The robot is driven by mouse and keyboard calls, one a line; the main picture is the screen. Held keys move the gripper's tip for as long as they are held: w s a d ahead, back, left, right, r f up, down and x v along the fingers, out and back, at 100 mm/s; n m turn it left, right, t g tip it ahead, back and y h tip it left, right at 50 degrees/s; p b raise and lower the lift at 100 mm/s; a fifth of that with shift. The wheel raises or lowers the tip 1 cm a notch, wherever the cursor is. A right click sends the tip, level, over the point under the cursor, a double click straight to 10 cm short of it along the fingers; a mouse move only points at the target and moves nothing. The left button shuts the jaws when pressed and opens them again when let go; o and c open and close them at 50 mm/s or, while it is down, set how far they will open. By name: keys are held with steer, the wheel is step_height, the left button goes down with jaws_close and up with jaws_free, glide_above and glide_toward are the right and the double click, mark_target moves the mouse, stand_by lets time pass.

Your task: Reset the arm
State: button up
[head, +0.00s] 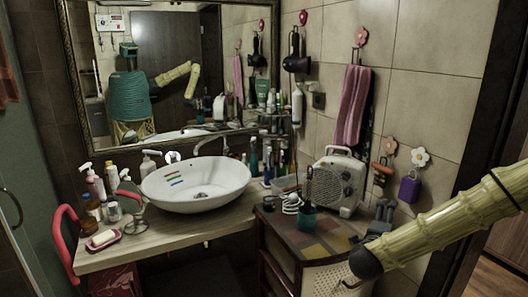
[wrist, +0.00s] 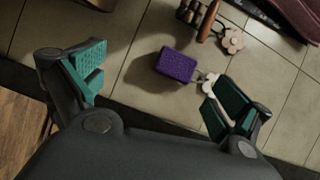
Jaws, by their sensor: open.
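My gripper (wrist: 155,78) is open in the wrist view, its two teal-padded fingers wide apart with nothing between them. Beyond the fingers is a purple box-like item (wrist: 177,65) against the tiled wall, apart from the pads as far as I can tell. It also hangs on the wall at right in the head view (head: 409,189). My yellow-green arm (head: 445,227) reaches in from the right in the head view, bent at a dark joint. A dark grey shape beyond that joint may be my gripper; I cannot tell clearly.
A white basin (head: 196,187) stands on the wooden counter (head: 160,243) with several bottles around it. A white heater (head: 338,184) stands on a patterned cabinet (head: 333,235) near my arm. A pink towel (head: 352,106) and flower hooks (head: 420,157) are on the wall.

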steer(key=s+a+f+n+g+y, duration=0.25)
steer(key=s+a+f+n, duration=0.3)
steer(key=f, duration=0.45)
steer(key=s+a+f+n+g+y, duration=0.1)
steer(key=s+a+f+n+y, duration=0.4)
steer(key=f, duration=0.5)
steer(key=s+a+f+n+g+y, duration=0.2)
steer(key=s+a+f+n, duration=0.4)
steer(key=f, duration=0.5)
steer(key=s+a+f+n+g, duration=0.1)
steer(key=s+f+n+g, duration=0.1)
steer(key=s, duration=0.7)
steer(key=s+a+f+n+g+y, duration=0.1)
steer(key=s+f+n+g, duration=0.2)
steer(key=s, duration=0.7)
steer(key=s+a+f+n+g, duration=0.1)
steer(key=s+f+n+g, duration=0.1)
steer(key=s+f, duration=0.3)
steer(key=s+g, duration=0.1)
steer(key=s, duration=0.3)
steer(key=shift+s+a+f+n+y, duration=0.15)
steer(key=shift+a+f+n+y, duration=0.15)
steer(key=shift+n+y, duration=0.05)
